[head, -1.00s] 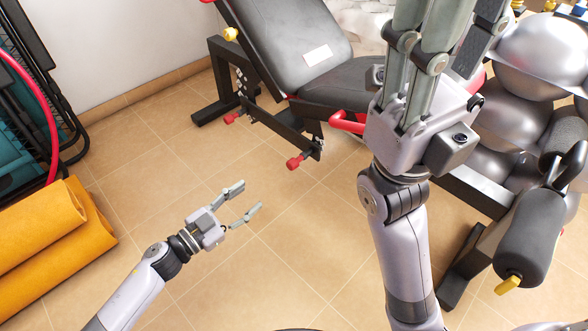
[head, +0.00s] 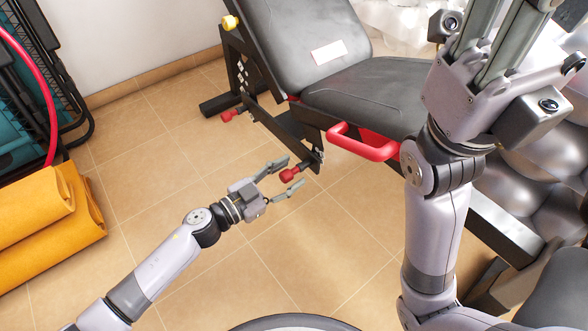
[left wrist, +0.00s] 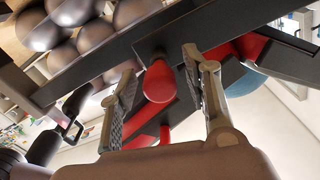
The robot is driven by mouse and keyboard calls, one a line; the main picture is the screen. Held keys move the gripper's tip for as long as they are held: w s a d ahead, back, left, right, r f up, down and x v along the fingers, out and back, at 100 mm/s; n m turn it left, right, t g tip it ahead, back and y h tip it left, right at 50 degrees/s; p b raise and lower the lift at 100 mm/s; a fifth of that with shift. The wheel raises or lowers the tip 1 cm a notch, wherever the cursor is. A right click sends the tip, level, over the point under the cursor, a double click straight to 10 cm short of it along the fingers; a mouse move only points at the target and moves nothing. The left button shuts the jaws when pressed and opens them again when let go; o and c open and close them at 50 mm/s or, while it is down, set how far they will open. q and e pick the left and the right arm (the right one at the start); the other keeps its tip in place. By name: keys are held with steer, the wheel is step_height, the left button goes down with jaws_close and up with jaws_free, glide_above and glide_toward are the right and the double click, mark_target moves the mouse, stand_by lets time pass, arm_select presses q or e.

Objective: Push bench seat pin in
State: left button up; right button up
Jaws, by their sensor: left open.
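The adjustable bench has a black padded seat (head: 365,95) and a dark frame. A red-knobbed pin (head: 288,175) sticks out from the lower frame below the seat. My left gripper (head: 292,174) is open, with its fingers on either side of this red knob. In the left wrist view the knob (left wrist: 160,82) stands between the two spread fingers, with gaps to both sides. A second red knob (head: 228,116) sits farther back on the frame. My right gripper (head: 505,40) is large at the top right, with its fingertips cut off by the picture edge.
A red handle (head: 362,142) juts from beneath the seat, close to my right arm. A yellow knob (head: 230,22) is on the backrest support. Rolled orange mats (head: 40,220) lie at the left. Silver balls (head: 520,190) are at the right. The tiled floor between is clear.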

arm_select(q)
steer(key=shift+c, duration=0.6)
jaws_close()
stand_by(0.4)
